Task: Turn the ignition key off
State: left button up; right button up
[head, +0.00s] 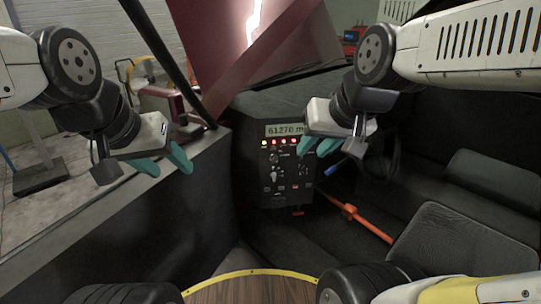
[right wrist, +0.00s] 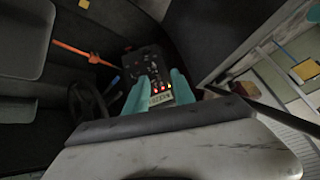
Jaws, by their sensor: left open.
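The dark control panel (head: 262,190) stands ahead near the middle, with a lit display (head: 285,130) reading about 61270, a row of red and yellow lights and several small knobs and switches. The ignition key is too small to pick out among them. My right gripper (head: 309,151) is open and empty, in front of the panel's upper right edge in the head view. In the right wrist view its teal fingers (right wrist: 160,77) are apart, with the panel (right wrist: 143,60) beyond them. My left gripper (head: 171,171) is open and empty, left of the panel over the side wall.
An orange lever (head: 360,220) sticks out right of the panel, and a blue-ended lever (head: 335,168) is beside my right gripper. A steering wheel (right wrist: 86,104) shows in the wrist view. A dark seat (head: 445,240) fills the right. A dark post (head: 160,50) rises behind my left arm.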

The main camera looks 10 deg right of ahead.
jog(key=w+f+m+t, duration=0.1)
jog(key=w+f, duration=0.1)
jog(key=w, duration=0.7)
jog(key=w+f+m+t, duration=0.2)
jog(key=w, duration=0.7)
jog(key=m+t+h, duration=0.1)
jog(key=m+t, duration=0.3)
jog(key=t, duration=0.1)
send_over(276, 162)
jog(key=s+d, duration=0.2)
jog(key=s, duration=0.3)
notch_tip(276, 162, down, 17)
notch_tip(276, 162, down, 9)
jog(key=s+a+m+t, duration=0.1)
jog(key=s+t, duration=0.2)
jog(key=w, duration=0.8)
jog(key=shift+a+r, duration=0.1)
jog(key=shift+a, duration=0.3)
jog(key=shift+c, duration=0.4)
grip_shut()
